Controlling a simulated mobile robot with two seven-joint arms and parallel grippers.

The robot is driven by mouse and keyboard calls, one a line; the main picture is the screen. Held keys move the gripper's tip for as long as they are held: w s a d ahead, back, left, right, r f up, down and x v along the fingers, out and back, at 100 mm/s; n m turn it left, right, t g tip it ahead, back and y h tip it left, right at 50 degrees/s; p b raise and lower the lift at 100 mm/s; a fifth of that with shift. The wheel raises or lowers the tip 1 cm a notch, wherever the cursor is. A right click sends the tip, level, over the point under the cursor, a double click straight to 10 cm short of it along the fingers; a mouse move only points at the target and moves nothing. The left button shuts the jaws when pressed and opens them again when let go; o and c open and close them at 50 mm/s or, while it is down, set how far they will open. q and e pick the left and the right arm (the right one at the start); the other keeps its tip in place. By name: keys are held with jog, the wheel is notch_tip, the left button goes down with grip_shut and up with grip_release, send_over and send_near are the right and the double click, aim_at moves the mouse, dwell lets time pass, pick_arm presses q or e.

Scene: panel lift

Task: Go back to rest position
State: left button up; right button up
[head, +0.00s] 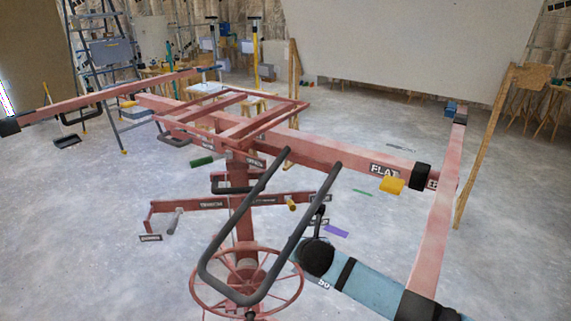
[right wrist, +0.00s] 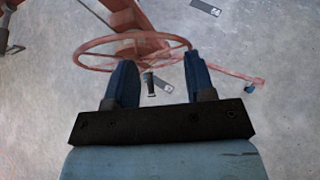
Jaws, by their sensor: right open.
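The red panel lift (head: 243,235) stands in the middle of the head view, with a black U-shaped handle (head: 213,243) and a spoked red wheel (head: 194,288) low on its post. The wheel also shows in the right wrist view (right wrist: 90,49), just beyond my right fingertips. My right gripper (right wrist: 158,60) has its two blue fingers spread with nothing held between them. I cannot tell whether a fingertip touches the wheel rim. In the head view my blue right arm comes in from the lower right; its fingers cannot be made out there. My left gripper is not in view.
The lift's long red arms (head: 433,230) reach across to both sides. A large pale panel (head: 410,45) stands at the back, with wooden posts (head: 484,150) beside it. A ladder (head: 103,55) stands at the back left. Open concrete floor lies around the lift.

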jog(key=s+f+m+g+y, duration=0.1)
jog(key=s+f+m+y, duration=0.1)
jog(key=s+f+m, duration=0.45)
jog(key=s+f+m+y, duration=0.1)
jog(key=s+f+m, duration=0.3)
jog(key=s+m, duration=0.45)
jog(key=s+d+f+m, duration=0.3)
jog(key=s+d+m, duration=0.3)
jog(key=s+m, duration=0.3)
jog(key=s+d+f+m+t+h, duration=0.1)
jog(key=s+d+f+m, duration=0.2)
jog(key=s+d+m, duration=0.3)
jog(key=s+m, duration=0.2)
jog(key=s, duration=0.3)
jog(key=shift+s+d+f+m+h, duration=0.15)
jog(key=shift+s+f+m+h, duration=0.15)
jog(key=shift+m, duration=0.1)
